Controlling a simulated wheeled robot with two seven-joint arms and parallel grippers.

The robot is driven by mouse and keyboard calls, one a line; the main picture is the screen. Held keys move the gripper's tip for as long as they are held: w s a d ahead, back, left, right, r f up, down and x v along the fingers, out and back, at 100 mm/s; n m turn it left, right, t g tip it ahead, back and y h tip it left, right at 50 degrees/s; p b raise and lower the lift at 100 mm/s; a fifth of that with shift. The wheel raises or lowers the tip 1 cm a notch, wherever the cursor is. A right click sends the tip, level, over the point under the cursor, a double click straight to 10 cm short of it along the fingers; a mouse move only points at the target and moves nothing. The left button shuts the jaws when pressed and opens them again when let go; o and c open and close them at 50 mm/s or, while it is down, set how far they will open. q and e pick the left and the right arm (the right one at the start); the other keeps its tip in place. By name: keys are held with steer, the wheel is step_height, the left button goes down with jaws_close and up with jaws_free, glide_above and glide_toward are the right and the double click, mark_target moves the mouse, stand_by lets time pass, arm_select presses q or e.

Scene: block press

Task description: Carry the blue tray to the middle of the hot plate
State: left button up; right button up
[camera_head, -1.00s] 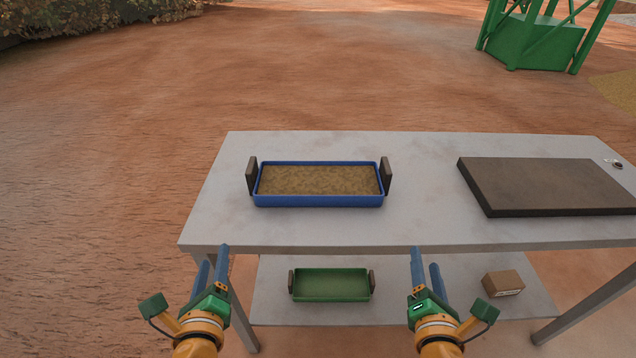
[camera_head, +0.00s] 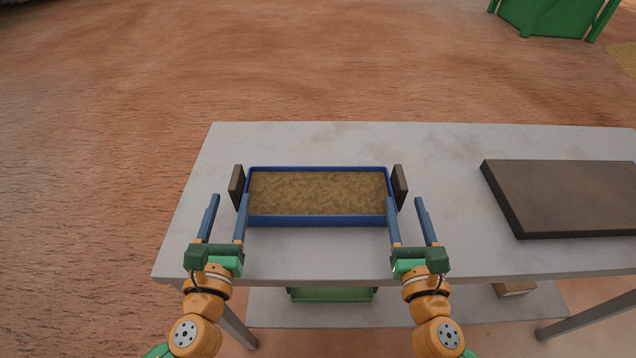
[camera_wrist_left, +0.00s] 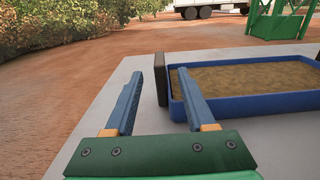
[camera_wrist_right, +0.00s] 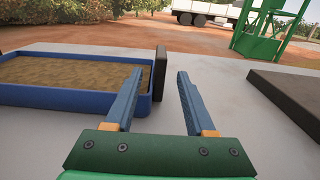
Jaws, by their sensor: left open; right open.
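The blue tray (camera_head: 315,221), filled with brown grainy material, sits on the grey table with a dark upright handle at each end. The left handle (camera_head: 237,187) and right handle (camera_head: 400,187) both show. My left gripper (camera_head: 229,197) is open, just in front of the left handle, which lies ahead between its fingers in the left wrist view (camera_wrist_left: 161,80). My right gripper (camera_head: 405,199) is open just in front of the right handle, seen ahead between its fingers in the right wrist view (camera_wrist_right: 160,75). Neither holds anything. The dark hot plate (camera_head: 570,195) lies on the table to the right.
A bare stretch of table (camera_head: 445,165) lies between tray and hot plate. On the lower shelf are a green tray (camera_head: 330,295) and a cardboard box (camera_head: 515,288), both partly hidden by the tabletop. A green metal structure (camera_head: 550,15) stands far behind.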

mark_target(239, 166)
arm_select(q)
steer(key=shift+s+r, duration=0.15)
steer(key=shift+s, duration=0.15)
arm_select(e)
steer(key=shift+s+r, duration=0.1)
steer(key=shift+s, duration=0.2)
arm_select(q)
steer(key=w, duration=0.7)
steer(key=shift+w, duration=0.15)
arm_select(e)
steer(key=w, duration=0.7)
steer(key=shift+w, duration=0.15)
arm_select(q)
jaws_close()
arm_select(e)
jaws_close()
